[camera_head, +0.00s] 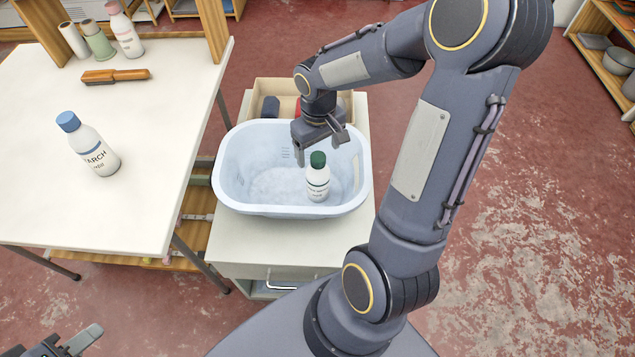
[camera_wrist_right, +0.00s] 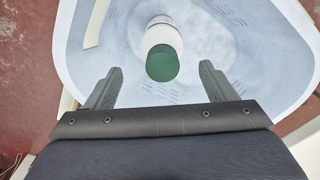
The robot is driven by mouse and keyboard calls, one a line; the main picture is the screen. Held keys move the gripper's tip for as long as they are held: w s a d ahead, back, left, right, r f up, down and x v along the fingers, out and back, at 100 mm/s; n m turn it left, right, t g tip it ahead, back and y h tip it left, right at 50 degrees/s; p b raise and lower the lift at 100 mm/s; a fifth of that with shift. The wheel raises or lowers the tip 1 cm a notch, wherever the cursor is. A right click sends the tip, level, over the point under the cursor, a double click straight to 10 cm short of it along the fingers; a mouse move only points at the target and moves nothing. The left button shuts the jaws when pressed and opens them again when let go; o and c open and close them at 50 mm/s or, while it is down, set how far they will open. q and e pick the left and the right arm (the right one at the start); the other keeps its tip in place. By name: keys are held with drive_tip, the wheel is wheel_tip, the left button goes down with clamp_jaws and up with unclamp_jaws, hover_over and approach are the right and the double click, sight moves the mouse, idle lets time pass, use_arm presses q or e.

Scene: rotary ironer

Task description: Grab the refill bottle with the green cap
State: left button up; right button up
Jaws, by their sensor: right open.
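The refill bottle with the green cap (camera_head: 318,182) is white and stands inside a pale blue plastic basin (camera_head: 232,196). In the right wrist view the bottle (camera_wrist_right: 163,40) lies just beyond the fingertips, with its green cap towards me, roughly between the two fingers.
The basin sits on a white cabinet (camera_head: 235,245), with a wooden box (camera_head: 275,87) behind it. The white table (camera_head: 40,190) at left holds a blue-capped starch bottle (camera_head: 92,147), a brush (camera_head: 115,76) and several bottles or rolls. The basin walls surround the green-capped bottle.

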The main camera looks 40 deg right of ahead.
sight(318, 177)
drive_tip(key=f, duration=0.2)
drive_tip(key=f+b, duration=0.1)
drive_tip(key=f, duration=0.2)
drive_tip(key=shift+s+a+f, duration=0.15)
drive_tip(key=shift+s+f, duration=0.05)
drive_tip(key=shift+f, duration=0.1)
drive_tip(key=shift+r, duration=0.1)
drive_tip(key=c, duration=1.3)
